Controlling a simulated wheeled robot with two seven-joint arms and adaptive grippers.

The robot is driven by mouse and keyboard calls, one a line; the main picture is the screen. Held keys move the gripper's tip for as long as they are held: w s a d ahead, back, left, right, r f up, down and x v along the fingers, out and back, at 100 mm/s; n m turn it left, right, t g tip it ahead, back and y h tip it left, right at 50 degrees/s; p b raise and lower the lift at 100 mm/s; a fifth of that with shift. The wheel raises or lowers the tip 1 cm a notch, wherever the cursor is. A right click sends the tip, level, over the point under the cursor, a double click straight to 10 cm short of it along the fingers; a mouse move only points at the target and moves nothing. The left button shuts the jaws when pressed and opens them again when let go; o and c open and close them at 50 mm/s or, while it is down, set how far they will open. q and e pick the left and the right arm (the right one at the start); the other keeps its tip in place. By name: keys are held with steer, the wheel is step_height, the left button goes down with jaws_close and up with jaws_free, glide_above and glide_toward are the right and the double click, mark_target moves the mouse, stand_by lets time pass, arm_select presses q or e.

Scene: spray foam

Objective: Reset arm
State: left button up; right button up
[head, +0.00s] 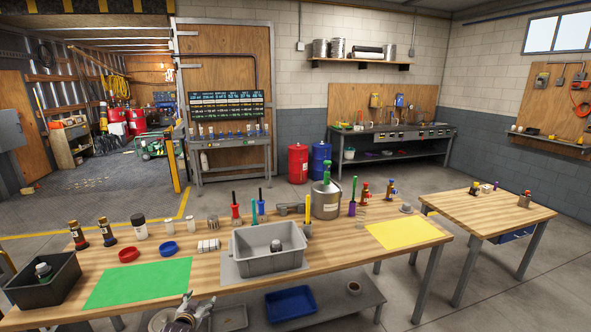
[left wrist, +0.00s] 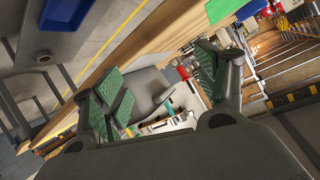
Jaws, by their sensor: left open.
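My left gripper (head: 187,308) shows at the bottom of the head view, in front of the table's near edge and below the green mat (head: 138,284). It is open. In the left wrist view its green-padded fingers (left wrist: 168,85) are spread apart, and I see nothing held between them. My right gripper is in neither view. The wooden workbench (head: 345,258) carries a grey bin (head: 262,262) at its middle, a black bin (head: 62,277) at its left end and a yellow mat (head: 405,232) at its right.
Several bottles, tools and a metal pot (head: 325,204) stand along the bench's back. Red lids (head: 129,255) and blue lids (head: 168,248) lie near the green mat. A lower shelf (head: 335,300) holds a blue tray (head: 290,302). A second table (head: 490,222) stands at right.

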arm_select(q)
steer(key=s+d+f+g, duration=0.2)
steer(key=s+f+g, duration=0.1)
steer(key=s+f, duration=1.2)
steer(key=s+d+f+g, duration=0.3)
steer(key=s+f, duration=1.2)
steer(key=s+d+f+g, duration=0.1)
steer(key=s+f, duration=0.3)
steer(key=s, duration=0.8)
steer(key=s+d+f+g, duration=0.2)
steer(key=s+f+g, duration=0.1)
steer(key=s, duration=0.9)
steer(key=s+d+f+g+h, duration=0.1)
steer(key=s+f, duration=0.4)
steer(key=s, duration=0.7)
steer(key=shift+s+d+f+g, duration=0.25)
steer(key=shift+s+d+g, duration=0.15)
steer(key=shift+d+g, duration=0.15)
